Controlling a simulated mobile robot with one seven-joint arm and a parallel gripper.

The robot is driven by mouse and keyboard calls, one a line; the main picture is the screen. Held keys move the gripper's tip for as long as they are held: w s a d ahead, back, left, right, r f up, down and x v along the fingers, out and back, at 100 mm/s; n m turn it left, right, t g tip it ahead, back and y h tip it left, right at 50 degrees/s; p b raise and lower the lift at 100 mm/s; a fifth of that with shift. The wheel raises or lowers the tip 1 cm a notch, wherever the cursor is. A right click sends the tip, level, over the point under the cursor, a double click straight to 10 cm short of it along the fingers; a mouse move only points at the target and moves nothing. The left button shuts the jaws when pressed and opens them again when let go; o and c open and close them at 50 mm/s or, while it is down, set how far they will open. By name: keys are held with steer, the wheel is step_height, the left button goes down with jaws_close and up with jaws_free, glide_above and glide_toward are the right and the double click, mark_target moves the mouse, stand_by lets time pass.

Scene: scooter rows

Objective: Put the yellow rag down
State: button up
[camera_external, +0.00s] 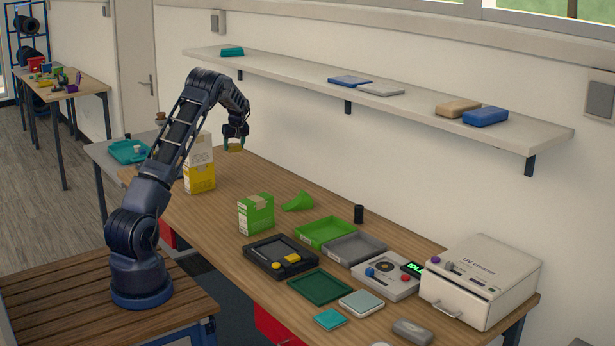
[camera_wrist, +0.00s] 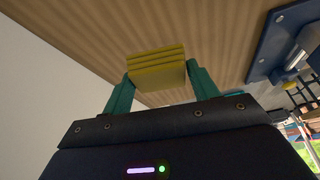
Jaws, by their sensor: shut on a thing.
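The yellow rag (camera_wrist: 157,68) is a folded, layered block between the two teal fingers of my gripper (camera_wrist: 160,80) in the wrist view. My gripper is shut on it. In the external view, my gripper (camera_external: 235,142) hangs pointing down near the back edge of the wooden table (camera_external: 222,211), close to the wall, and the rag (camera_external: 236,149) shows as a small yellow patch below it. The rag appears to be above the tabletop; the exact gap is hard to tell.
Yellow (camera_external: 200,178) and green (camera_external: 256,214) boxes stand on the table, with a green funnel (camera_external: 298,202) beside the green one. Trays and devices fill the right half. Bare wood lies around the yellow box. A wall shelf (camera_external: 300,71) runs above.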

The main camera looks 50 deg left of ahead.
steer(key=w+d+n, duration=0.1)
steer(key=d, duration=1)
steer(key=n, duration=0.1)
glide_above(258, 185)
steer(key=d, duration=0.2)
steer(key=f, duration=0.2)
steer(key=shift+g, duration=0.4)
steer(key=shift+a+f, duration=0.2)
steer(key=shift+f, duration=3.55)
steer(key=shift+f, duration=0.1)
steer(key=o, duration=0.9)
steer(key=shift+o, duration=0.2)
steer(key=v, duration=1.2)
steer(key=shift+s+d+r, duration=0.1)
steer(key=shift+d+r, duration=0.05)
steer(key=shift+r, duration=0.1)
